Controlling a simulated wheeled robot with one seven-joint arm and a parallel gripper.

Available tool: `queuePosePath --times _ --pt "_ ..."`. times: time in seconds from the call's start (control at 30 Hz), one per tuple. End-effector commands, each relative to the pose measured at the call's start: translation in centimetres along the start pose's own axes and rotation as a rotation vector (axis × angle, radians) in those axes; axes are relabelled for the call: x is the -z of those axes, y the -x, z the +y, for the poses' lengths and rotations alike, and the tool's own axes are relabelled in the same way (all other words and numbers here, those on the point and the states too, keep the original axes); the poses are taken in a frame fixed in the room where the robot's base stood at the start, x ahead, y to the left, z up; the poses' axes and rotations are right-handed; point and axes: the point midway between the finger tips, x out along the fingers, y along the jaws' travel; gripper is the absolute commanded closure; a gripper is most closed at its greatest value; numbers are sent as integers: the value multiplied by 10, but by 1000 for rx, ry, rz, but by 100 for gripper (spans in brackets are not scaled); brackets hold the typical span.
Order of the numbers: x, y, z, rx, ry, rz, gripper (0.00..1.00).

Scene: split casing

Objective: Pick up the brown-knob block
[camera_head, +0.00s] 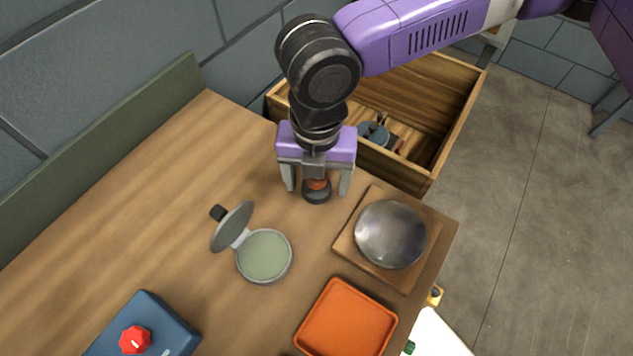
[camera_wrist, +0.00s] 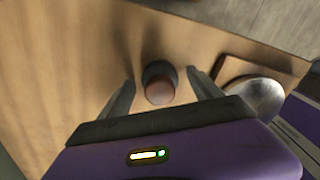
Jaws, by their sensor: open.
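The brown-knob block (camera_head: 317,195) is a small dark round piece with a reddish-brown knob on top. It stands on the wooden table near the far right edge. My gripper (camera_head: 317,190) points down over it, with one finger on each side. In the wrist view the block (camera_wrist: 159,84) lies between the open fingers of my gripper (camera_wrist: 160,88), with a visible gap on both sides. The block's top is partly hidden by the gripper in the head view.
A metal dome on a wooden board (camera_head: 420,268) stands close to the right. A lidded round container (camera_head: 264,256), an orange tray (camera_head: 347,318) and a blue box with a red knob (camera_head: 134,340) are nearer. An open wooden drawer (camera_head: 447,140) holding objects lies behind.

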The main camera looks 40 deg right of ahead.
Motion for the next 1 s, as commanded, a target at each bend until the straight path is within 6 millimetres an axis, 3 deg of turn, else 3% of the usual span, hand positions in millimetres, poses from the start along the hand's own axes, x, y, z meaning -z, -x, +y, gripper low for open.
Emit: queuePosePath --times 0.27,0.6,0.67,1.0 --pt "0 -4 0 0 0 0 26" --pt "0 -4 0 0 -1 0 91" --pt "0 -4 0 0 -1 0 100" --pt "0 -1 0 -1 -1 -1 100"
